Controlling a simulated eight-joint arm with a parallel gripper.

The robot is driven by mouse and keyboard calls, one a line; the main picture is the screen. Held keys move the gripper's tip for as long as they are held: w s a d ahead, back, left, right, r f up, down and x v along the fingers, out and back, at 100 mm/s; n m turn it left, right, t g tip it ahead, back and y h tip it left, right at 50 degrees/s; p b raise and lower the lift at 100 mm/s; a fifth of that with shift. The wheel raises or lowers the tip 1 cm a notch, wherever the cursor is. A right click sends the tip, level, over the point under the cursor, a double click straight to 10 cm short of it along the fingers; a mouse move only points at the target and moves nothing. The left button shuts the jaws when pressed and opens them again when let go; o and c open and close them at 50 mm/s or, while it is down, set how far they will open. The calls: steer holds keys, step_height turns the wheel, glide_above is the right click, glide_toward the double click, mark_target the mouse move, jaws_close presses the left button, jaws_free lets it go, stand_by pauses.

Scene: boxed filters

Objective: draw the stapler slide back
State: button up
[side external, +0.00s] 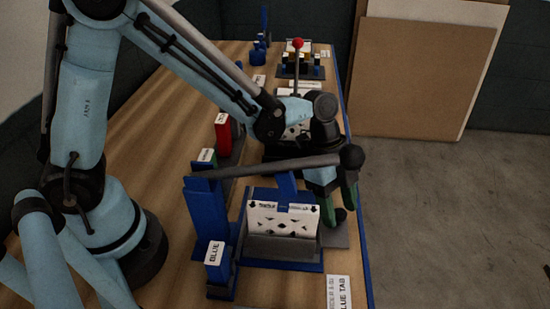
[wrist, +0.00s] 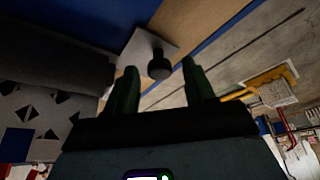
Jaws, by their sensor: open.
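The blue stapler (side external: 206,215) stands at the front of the bench, with a long grey lever bar ending in a black ball (side external: 351,157). A grey slide plate (side external: 334,238) sticks out at its right side and carries a small black knob (side external: 340,214). My gripper (side external: 341,206) points down over the plate, its green fingers open and close to the knob. In the wrist view the knob (wrist: 159,65) appears between the two fingertips, on the light grey plate (wrist: 142,47). I cannot tell whether a finger touches it.
A white patterned piece (side external: 283,219) sits upright in the stapler's holder. A BLUE label block (side external: 214,253) stands at left and a BLUE TAB card (side external: 339,292) lies in front. A red block (side external: 222,136) and a red-topped lever (side external: 298,43) stand farther back. The floor at right is clear.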

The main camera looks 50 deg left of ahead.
jaws_close()
stand_by(0.3)
steer(key=w+a, duration=0.5)
stand_by(0.3)
jaws_free()
steer(key=shift+r, duration=0.1)
steer(key=v, duration=1.2)
